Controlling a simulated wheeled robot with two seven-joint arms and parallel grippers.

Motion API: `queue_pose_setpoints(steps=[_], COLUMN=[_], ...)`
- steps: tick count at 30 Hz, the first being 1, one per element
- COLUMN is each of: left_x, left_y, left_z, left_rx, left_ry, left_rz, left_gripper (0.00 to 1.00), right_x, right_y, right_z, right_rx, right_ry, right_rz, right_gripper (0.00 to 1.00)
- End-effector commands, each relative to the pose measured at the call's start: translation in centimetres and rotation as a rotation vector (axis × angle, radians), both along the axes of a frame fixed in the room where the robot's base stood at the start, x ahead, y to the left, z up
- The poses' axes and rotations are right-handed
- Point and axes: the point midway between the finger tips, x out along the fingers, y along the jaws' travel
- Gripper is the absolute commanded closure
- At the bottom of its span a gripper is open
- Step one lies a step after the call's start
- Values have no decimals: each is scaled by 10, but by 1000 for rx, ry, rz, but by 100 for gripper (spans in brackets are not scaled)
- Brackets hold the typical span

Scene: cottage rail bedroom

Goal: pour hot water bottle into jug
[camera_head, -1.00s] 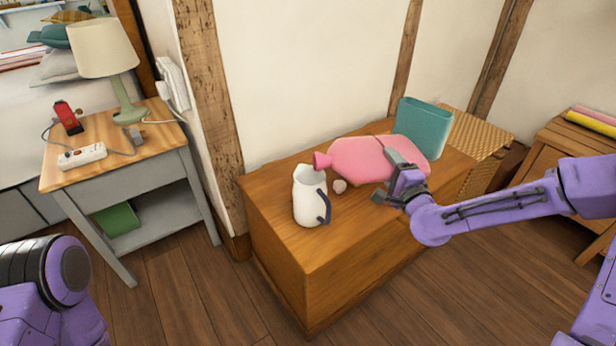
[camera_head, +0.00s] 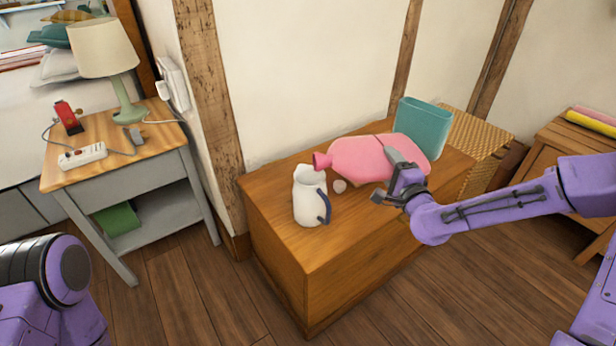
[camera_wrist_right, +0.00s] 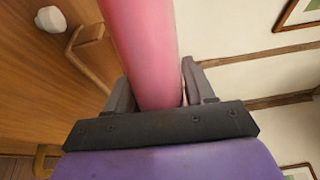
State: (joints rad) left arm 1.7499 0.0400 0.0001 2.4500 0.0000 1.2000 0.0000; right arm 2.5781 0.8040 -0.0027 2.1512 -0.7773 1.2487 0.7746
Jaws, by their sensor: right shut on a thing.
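The pink hot water bottle (camera_head: 362,158) is held on its side above the wooden chest, its neck pointing left toward the jug. My right gripper (camera_head: 398,165) is shut on its body near the right end; in the right wrist view the pink bottle (camera_wrist_right: 145,50) passes between the two fingers. The white jug (camera_head: 308,198) with a blue handle stands upright on the chest. The bottle's mouth (camera_head: 320,161) is just above and right of the jug's rim in the picture; whether it is over the opening I cannot tell. My left gripper is not in view.
A teal bin (camera_head: 424,125) stands behind the bottle. A side table (camera_head: 165,140) with a lamp is at left.

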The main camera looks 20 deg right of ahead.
Motion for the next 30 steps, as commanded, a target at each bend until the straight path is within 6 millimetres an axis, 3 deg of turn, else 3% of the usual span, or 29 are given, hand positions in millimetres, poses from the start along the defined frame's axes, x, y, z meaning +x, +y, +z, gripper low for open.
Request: queue_pose_setpoints(steps=[30], left_x=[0], left_y=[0], left_z=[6], left_rx=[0], left_ry=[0], left_rz=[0], left_gripper=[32], right_x=[0], right_y=[1], right_z=[8], right_rx=[-25], right_ry=[-1], right_rz=[1], right_gripper=[100])
